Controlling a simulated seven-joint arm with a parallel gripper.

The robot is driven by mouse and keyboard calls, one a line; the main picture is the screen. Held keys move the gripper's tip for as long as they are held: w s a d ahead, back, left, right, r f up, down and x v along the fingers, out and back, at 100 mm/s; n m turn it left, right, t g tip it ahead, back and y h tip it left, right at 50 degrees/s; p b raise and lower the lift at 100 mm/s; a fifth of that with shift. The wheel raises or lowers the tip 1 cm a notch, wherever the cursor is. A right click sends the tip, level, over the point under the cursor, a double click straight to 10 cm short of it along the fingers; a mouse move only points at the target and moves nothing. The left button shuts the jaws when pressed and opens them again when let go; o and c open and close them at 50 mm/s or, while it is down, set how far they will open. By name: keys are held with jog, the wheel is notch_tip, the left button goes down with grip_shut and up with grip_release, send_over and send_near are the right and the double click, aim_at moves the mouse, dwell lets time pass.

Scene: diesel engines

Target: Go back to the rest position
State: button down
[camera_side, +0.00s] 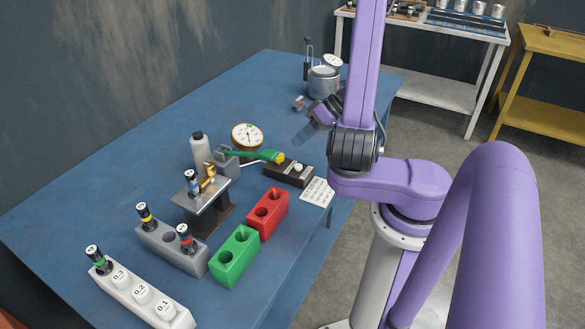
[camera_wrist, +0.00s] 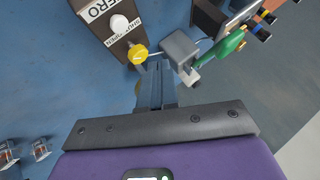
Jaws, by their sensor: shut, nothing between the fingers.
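My purple arm holds my gripper (camera_side: 300,137) in the air above the blue table, to the right of the round dial gauge (camera_side: 247,136). Its fingers point down and left. In the wrist view my gripper (camera_wrist: 158,68) is shut with nothing between its fingers. Its tips appear close to the yellow knob (camera_wrist: 138,53) in that picture, but I cannot tell the height between them. The dark box (camera_side: 289,173) with a white button lies below and left of the arm; it also shows in the wrist view (camera_wrist: 110,38), marked "ZERO".
A green-handled tool (camera_side: 255,155) rests beside a grey block. Nearby stand a white bottle (camera_side: 200,152), a metal stand (camera_side: 205,195), red (camera_side: 268,213) and green (camera_side: 234,256) holders, a grey holder (camera_side: 170,250) and a white rack (camera_side: 140,295). A metal pot (camera_side: 323,83) stands behind my gripper.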

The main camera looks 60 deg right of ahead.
jog(key=w+a+r+n+g+h, duration=0.1)
jog(key=w+a+n+g, duration=0.1)
jog(key=w+n, duration=0.15)
jog(key=w+a+r+n+g, duration=0.1)
jog(key=w+n+g, duration=0.1)
jog(key=w, duration=0.3)
jog(key=a+r+n+g, duration=0.3)
jog(key=a+r, duration=0.1)
jog(key=a, duration=0.7)
jog(key=s+a+r+n+h, duration=0.2)
jog(key=s+a+n, duration=0.1)
jog(key=s, duration=0.8)
jog(key=s+a+r+n+h, duration=0.2)
jog(key=s+a+n, duration=0.1)
jog(key=s, duration=0.9)
jog(key=shift+s+r, duration=0.3)
